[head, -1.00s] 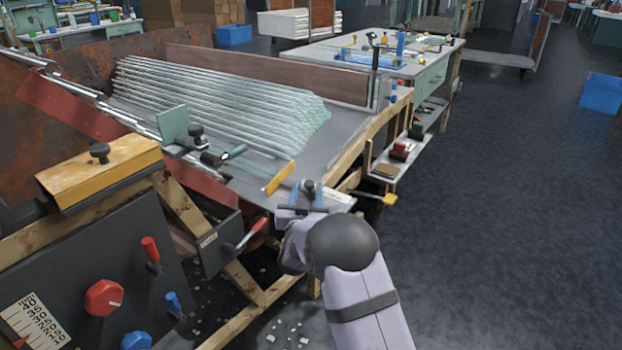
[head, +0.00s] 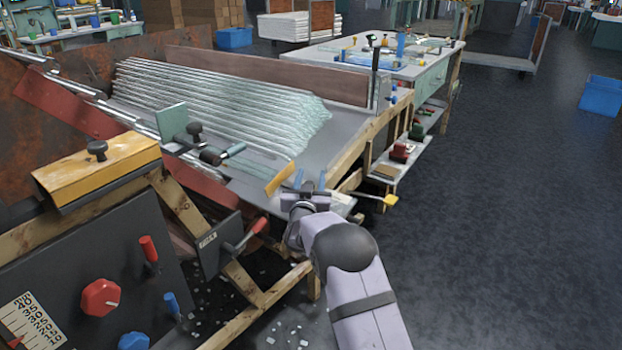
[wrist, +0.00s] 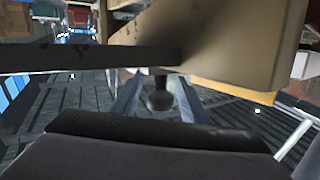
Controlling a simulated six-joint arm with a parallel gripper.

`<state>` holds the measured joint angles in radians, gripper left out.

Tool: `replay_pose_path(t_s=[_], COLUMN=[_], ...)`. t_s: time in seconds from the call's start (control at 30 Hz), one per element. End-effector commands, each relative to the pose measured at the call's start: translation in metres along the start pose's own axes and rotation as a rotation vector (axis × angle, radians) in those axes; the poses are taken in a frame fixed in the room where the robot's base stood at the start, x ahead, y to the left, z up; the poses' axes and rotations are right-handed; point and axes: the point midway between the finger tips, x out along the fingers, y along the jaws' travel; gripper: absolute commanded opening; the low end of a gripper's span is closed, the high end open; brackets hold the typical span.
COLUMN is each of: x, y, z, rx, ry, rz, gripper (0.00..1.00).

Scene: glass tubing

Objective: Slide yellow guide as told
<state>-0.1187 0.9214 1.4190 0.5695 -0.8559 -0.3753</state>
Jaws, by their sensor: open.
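The yellow guide (head: 279,179) is a small upright plate at the front edge of the sloping bench, just left of my gripper tips in the head view. A yellow edge, probably the same guide, shows in the wrist view (wrist: 232,95), right of the fingers. My gripper (head: 310,181) is open, its two blue fingers apart and pointing towards the bench. In the wrist view, a black knob (wrist: 160,95) shows between the fingers (wrist: 157,98); I cannot tell whether they touch it. What joins knob and guide is hidden.
Stacked glass tubes (head: 220,100) lie on the bench behind the guide. A larger yellow block (head: 98,168) with a black knob is at left. A red-handled lever (head: 250,235) is left of my arm. A yellow-ended rod (head: 390,200) sticks out right. Open floor lies right.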

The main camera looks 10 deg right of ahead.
Motion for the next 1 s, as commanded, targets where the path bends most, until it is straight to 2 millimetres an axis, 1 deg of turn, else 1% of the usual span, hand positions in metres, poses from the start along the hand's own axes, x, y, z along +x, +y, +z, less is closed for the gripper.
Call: replay_pose_path(t_s=[0.07, 0.1, 0.27, 0.47, 0.7, 0.8, 1.0], x=[0.000, 0.000, 0.000, 0.001, 0.012, 0.015, 0.016], y=[0.000, 0.000, 0.000, -0.003, -0.023, -0.029, -0.033], z=[0.000, 0.000, 0.000, 0.000, 0.000, 0.001, 0.000], rx=[0.000, 0.000, 0.000, 0.000, 0.000, 0.000, 0.000], ry=[0.000, 0.000, -0.001, -0.001, 0.000, 0.000, 0.000], rz=[0.000, 0.000, 0.000, -0.001, -0.002, -0.002, -0.005], gripper=[0.41, 0.38, 0.00, 0.00, 0.00, 0.00, 0.00])
